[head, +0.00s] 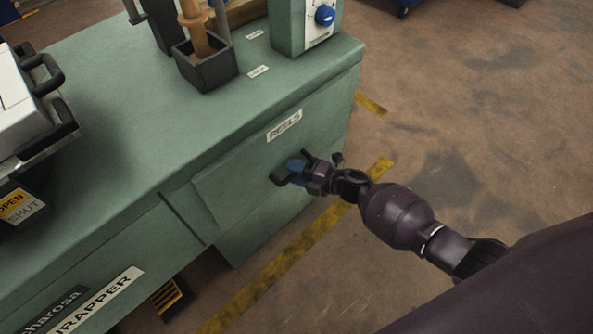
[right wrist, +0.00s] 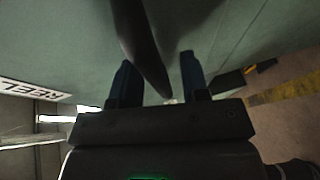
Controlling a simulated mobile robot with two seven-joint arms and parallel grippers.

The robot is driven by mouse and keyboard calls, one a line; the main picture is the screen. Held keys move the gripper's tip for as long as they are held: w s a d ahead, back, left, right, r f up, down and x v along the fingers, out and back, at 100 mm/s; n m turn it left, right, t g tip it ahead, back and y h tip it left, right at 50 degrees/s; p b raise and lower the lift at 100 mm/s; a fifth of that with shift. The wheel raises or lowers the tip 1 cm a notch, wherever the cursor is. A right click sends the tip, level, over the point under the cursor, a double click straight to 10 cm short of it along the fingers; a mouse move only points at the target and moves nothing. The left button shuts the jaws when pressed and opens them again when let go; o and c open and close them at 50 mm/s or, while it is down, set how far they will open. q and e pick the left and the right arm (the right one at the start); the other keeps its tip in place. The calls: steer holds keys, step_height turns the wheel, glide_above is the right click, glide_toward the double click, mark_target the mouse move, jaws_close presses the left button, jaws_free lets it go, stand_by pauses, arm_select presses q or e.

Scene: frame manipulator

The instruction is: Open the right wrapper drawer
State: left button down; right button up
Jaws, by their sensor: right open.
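The drawer (head: 255,165) is the front panel in the green bench under the label "REELS" (head: 285,125). It looks shut, or nearly so. Its dark handle (head: 280,180) sticks out from the front. My right gripper (head: 293,170) is at this handle with its blue fingers. In the right wrist view the two fingers (right wrist: 155,80) are apart, and the dark handle (right wrist: 140,45) passes between them, without a clear grip on it. A label reading "WRAPPER" (head: 95,302) is on the bench front at the lower left. My left gripper is not in view.
The green bench top (head: 150,120) carries a dark box (head: 205,65) with wooden-handled tools, a control box with a blue knob (head: 325,15), and a white machine (head: 25,105) at left. Brown floor (head: 470,110) with yellow lines lies open on the right.

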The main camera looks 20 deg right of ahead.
jaws_close()
arm_select(q)
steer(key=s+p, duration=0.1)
steer(key=p, duration=0.1)
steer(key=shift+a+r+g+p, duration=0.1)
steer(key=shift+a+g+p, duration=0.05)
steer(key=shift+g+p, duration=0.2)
arm_select(e)
steer(key=s+d, duration=0.4)
steer(key=s, duration=0.8)
steer(key=s+d, duration=0.5)
steer(key=s, duration=0.7)
steer(key=shift+s, duration=0.25)
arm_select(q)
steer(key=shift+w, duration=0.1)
arm_select(e)
steer(key=shift+c, duration=0.6)
jaws_free()
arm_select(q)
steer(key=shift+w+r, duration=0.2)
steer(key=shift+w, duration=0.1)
arm_select(e)
steer(key=shift+o, duration=0.6)
